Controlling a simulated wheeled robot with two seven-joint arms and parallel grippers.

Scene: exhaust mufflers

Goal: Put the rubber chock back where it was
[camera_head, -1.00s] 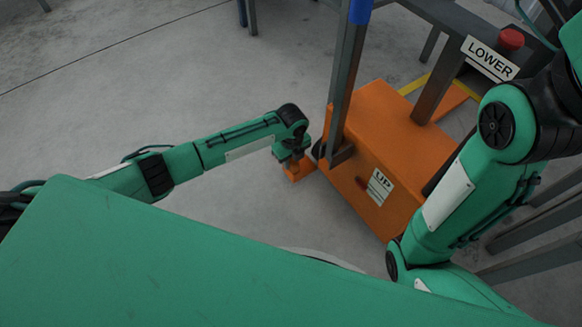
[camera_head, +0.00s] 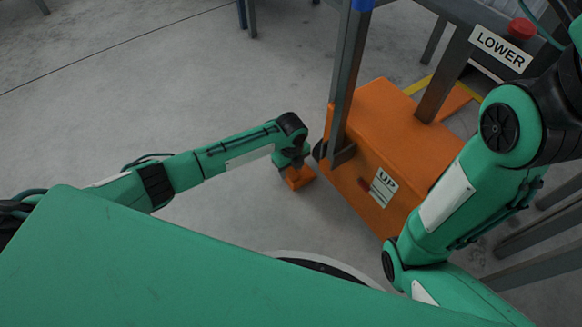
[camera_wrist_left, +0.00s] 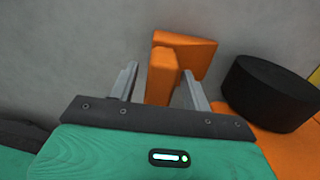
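The orange rubber chock (camera_head: 298,178) is on or close to the floor just left of the orange lift base (camera_head: 395,140). My left gripper (camera_head: 292,163) is above it, pointing down. In the left wrist view the upright part of the chock (camera_wrist_left: 162,82) is between my two fingers (camera_wrist_left: 160,75).
A black round part (camera_wrist_left: 270,92), perhaps a wheel, is right of the chock in the left wrist view. A grey post (camera_head: 345,85) rises from the lift base. A red button (camera_head: 521,29) is at upper right. The floor left of the chock is clear.

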